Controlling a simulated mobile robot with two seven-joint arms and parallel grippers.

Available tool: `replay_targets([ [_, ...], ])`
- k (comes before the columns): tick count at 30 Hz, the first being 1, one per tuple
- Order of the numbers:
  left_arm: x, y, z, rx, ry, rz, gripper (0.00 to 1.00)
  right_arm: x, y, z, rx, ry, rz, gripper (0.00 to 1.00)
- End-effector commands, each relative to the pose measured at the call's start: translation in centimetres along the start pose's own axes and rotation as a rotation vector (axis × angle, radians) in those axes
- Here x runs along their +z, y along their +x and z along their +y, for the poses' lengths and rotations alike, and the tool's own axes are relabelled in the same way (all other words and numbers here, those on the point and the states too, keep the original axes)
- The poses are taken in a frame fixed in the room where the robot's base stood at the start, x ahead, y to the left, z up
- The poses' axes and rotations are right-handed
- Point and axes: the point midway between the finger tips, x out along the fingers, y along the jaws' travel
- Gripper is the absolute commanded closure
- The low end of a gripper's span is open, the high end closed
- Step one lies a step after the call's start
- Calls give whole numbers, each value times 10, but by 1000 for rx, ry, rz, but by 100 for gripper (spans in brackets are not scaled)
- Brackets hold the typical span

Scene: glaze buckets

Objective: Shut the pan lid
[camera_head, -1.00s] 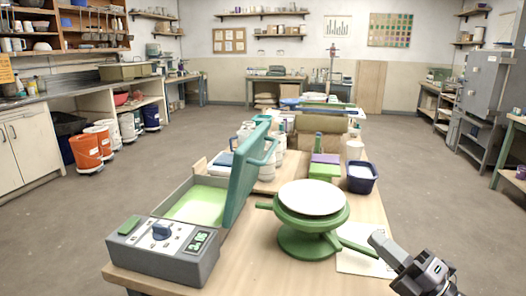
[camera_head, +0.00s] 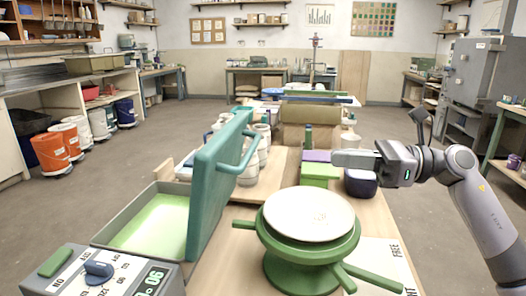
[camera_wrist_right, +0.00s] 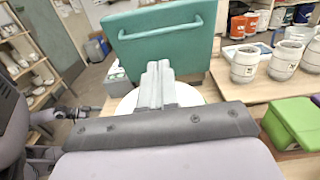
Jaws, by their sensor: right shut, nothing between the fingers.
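The pan has a grey body with a green inner floor (camera_head: 152,222) and stands on the table at the left front. Its teal lid (camera_head: 215,180) stands open, nearly upright, hinged on the pan's right side, with a bar handle (camera_head: 240,160) on its right face. The lid also shows in the right wrist view (camera_wrist_right: 165,45), ahead of the fingers, with its handle across the upper part. My right gripper (camera_head: 336,158) is shut and empty, right of the lid and apart from it, above and behind the round wheel. My left gripper is not in view.
A green wheel with a white round top (camera_head: 308,214) stands right of the lid. A control box (camera_head: 105,275) with a dial is at the pan's front. White jars (camera_wrist_right: 245,65), a green box (camera_head: 319,173) and a dark blue tub (camera_head: 360,183) stand farther back.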

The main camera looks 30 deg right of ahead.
Motion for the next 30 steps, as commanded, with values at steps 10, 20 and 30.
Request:
replay_targets([
  [10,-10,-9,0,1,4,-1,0,4,48,1,3,0,-4,100],
  [20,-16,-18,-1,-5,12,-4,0,4,109,1,3,3,-5,100],
  [30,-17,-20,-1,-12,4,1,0,1,138,0,0,3,-3,100],
])
